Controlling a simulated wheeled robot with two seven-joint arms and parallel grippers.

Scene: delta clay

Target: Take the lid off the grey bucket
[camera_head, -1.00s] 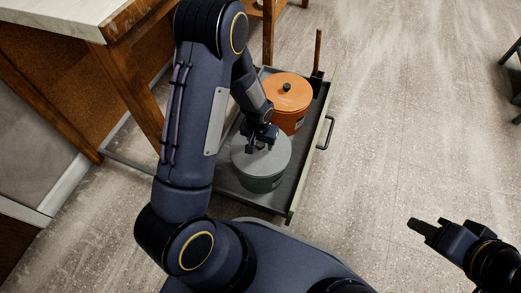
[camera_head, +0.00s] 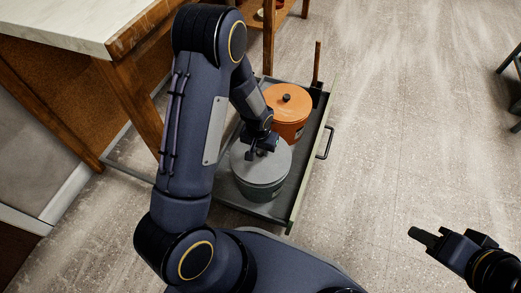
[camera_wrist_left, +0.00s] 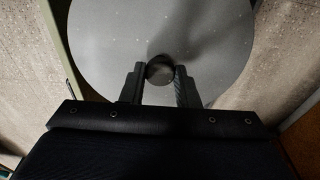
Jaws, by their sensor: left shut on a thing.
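The grey bucket (camera_head: 262,193) stands in an open drawer, left of centre in the head view. Its round grey lid (camera_head: 247,169) is over the bucket's mouth and appears raised slightly from the rim; any gap is hard to see. My left gripper (camera_head: 262,148) is above the lid and shut on its knob. In the left wrist view the dark round knob (camera_wrist_left: 160,70) sits between the fingertips (camera_wrist_left: 160,77), with the lid (camera_wrist_left: 110,45) behind. My right gripper (camera_head: 422,236) is over bare floor at the lower right, away from the bucket; its finger gap is not clear.
An orange lidded pot (camera_head: 291,105) stands behind the bucket in the same drawer (camera_head: 300,190). The drawer's handle (camera_head: 326,142) sticks out on the right. A worn table (camera_head: 70,25) is at upper left. The floor (camera_head: 400,130) right of the drawer is clear.

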